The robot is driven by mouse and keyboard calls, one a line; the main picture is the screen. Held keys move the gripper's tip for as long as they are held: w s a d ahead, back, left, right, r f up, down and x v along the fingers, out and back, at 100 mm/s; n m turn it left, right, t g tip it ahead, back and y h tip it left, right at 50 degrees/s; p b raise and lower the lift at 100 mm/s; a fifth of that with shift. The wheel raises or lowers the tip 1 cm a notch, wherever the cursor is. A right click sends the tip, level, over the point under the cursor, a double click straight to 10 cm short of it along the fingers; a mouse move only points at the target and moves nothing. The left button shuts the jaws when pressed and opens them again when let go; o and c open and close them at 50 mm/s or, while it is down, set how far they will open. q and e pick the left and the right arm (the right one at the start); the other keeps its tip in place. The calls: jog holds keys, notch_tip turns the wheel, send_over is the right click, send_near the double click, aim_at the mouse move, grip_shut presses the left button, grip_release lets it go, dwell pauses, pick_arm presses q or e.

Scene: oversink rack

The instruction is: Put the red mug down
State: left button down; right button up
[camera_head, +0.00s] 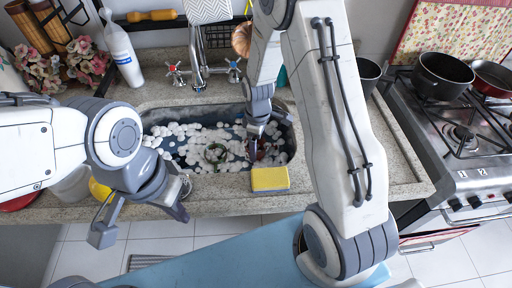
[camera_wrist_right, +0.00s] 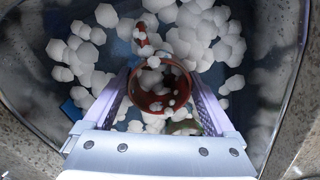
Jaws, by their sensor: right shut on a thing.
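The red mug (camera_wrist_right: 146,99) is between the two fingers of my right gripper (camera_wrist_right: 160,88) in the right wrist view. The gripper is shut on it. The mug's open mouth faces the wrist camera, and white foam pieces show in and around it. In the head view my right gripper (camera_head: 254,148) reaches down into the foam-filled sink (camera_head: 178,177), and the mug is mostly hidden there. I cannot tell whether the mug touches the sink bottom. My left gripper (camera_head: 142,218) is open and empty, in front of the counter's front edge.
A yellow sponge (camera_head: 269,179) lies on the sink's front rim. The faucet (camera_head: 198,70) and a white bottle (camera_head: 122,55) stand behind the sink. A stove (camera_head: 460,130) with a black pot (camera_head: 443,75) is at the right. A clear counter strip (camera_head: 225,200) runs along the front.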

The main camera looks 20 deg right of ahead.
jog(key=shift+f, duration=0.8)
jog(key=shift+f, duration=0.2)
jog(key=o, duration=1.3)
notch_tip(320, 180, up, 12)
jog(key=s+a+r+m, duration=0.1)
jog(key=s+a+r, duration=0.6)
jog(key=s+a, duration=0.5)
jog(key=s, duration=0.3)
jog(key=s+a+r+m, duration=0.1)
jog(key=s, duration=0.3)
jog(key=s+a+r+m+y, duration=0.1)
jog(key=s, duration=0.3)
